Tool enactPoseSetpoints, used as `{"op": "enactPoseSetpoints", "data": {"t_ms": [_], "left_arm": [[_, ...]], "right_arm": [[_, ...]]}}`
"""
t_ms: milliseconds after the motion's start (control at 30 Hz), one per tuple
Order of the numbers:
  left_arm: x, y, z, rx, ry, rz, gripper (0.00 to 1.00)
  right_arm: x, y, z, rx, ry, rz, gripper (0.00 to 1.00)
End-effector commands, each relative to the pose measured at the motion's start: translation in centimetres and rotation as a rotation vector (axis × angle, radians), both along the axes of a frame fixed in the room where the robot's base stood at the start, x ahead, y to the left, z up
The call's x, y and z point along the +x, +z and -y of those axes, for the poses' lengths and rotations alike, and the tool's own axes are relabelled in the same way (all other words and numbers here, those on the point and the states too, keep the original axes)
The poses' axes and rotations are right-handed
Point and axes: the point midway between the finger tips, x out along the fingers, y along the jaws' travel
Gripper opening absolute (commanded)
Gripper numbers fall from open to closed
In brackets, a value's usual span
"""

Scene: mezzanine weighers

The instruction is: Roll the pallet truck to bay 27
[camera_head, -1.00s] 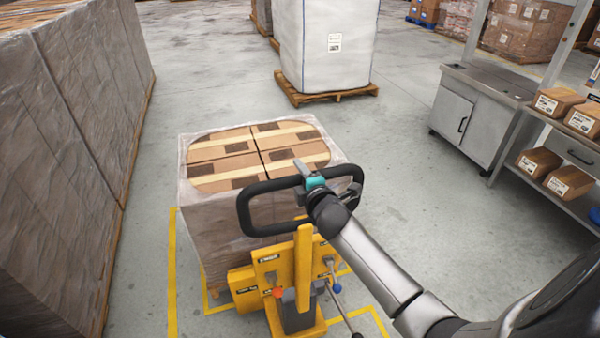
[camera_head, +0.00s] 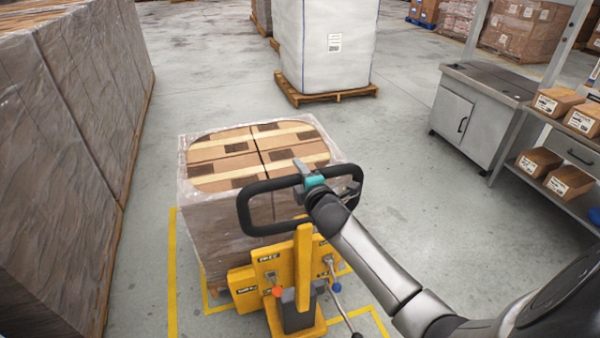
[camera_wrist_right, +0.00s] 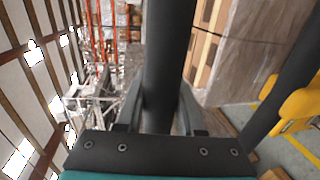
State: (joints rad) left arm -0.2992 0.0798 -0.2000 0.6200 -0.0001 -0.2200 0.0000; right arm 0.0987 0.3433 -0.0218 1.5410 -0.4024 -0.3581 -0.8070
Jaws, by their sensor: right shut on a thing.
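The yellow pallet truck (camera_head: 305,268) stands in front of me with its black loop handle (camera_head: 262,187) upright. A wrapped load of brown cartons (camera_head: 232,160) sits just beyond the handle, on the truck's far side. My right gripper (camera_head: 311,180) is shut on the top bar of the handle. In the right wrist view the black bar (camera_wrist_right: 165,65) runs between the two fingers. My left gripper is not in view. No sign marked bay 27 can be read.
A tall wrapped stack (camera_head: 65,130) lines the left side. A white bulk bag (camera_head: 325,45) on a wooden pallet (camera_head: 322,97) stands ahead. A grey metal cabinet (camera_head: 470,118) and shelves with cartons stand at the right. Yellow floor lines (camera_head: 172,270) surround the truck. Grey floor is clear between them.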

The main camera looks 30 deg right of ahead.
Motion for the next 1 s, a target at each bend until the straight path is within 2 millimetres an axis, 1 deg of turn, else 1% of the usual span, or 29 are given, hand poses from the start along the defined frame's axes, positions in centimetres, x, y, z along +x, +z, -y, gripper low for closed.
{"op": "enactPoseSetpoints", "data": {"t_ms": [100,233,333,567,600,700,867,1000], "left_arm": [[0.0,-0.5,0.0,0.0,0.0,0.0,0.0],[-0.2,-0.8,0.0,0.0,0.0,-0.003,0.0],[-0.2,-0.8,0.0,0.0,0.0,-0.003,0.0],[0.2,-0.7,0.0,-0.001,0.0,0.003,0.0],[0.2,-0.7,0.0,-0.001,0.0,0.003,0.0],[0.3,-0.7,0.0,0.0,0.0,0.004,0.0],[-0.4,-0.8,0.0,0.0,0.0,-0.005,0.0],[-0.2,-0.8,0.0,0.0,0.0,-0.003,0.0]], "right_arm": [[1.4,0.1,0.4,-0.001,-0.001,0.005,0.0],[2.5,0.2,0.7,-0.002,-0.001,0.006,0.0],[2.8,0.3,0.8,-0.001,-0.002,0.007,0.0],[2.7,0.1,0.7,-0.001,-0.001,0.003,0.0],[2.7,0.1,0.7,-0.001,-0.001,0.002,0.38],[2.6,0.0,0.7,0.0,-0.001,0.001,0.5],[2.7,0.1,0.7,-0.001,-0.001,0.002,0.67],[2.7,0.1,0.7,-0.001,-0.001,0.002,0.67]]}}
